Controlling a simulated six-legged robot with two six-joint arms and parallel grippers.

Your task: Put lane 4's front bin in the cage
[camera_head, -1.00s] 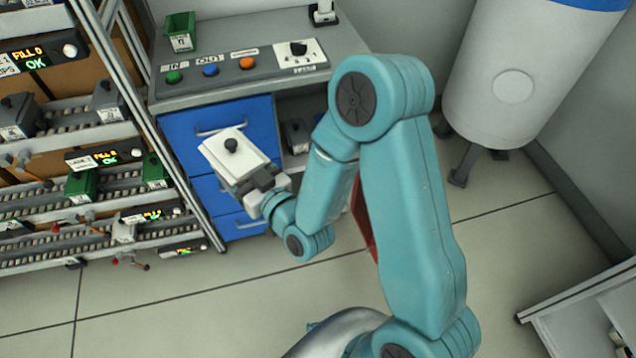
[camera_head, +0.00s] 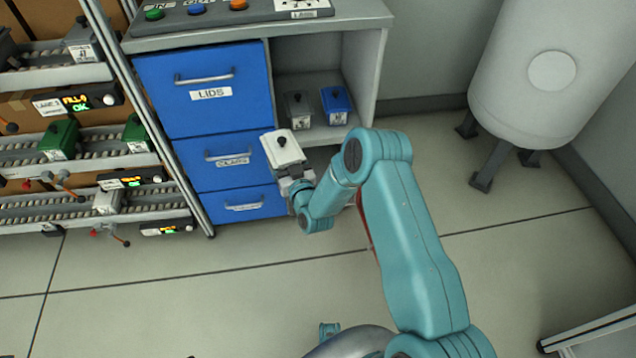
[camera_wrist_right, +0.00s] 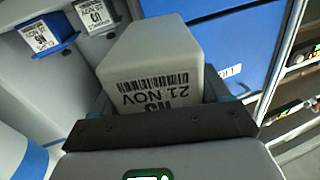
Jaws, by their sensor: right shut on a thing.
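My right gripper (camera_head: 295,180) is shut on a pale grey-white bin (camera_head: 283,148) with a black knob on its lid. It holds the bin in the air in front of the blue drawers, near the lower corner of the open shelf. In the right wrist view the bin (camera_wrist_right: 155,65) sits between the jaws (camera_wrist_right: 160,108), with a label reading "21 NOV" and a barcode upside down. My left gripper is not in view. I cannot make out a cage in these views.
The roller rack (camera_head: 90,155) at the left holds green bins (camera_head: 60,138) and a grey bin (camera_head: 107,200). The cabinet shelf holds a grey bin (camera_head: 298,110) and a blue bin (camera_head: 336,104). A white tank (camera_head: 545,70) stands at the right. The middle floor is clear.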

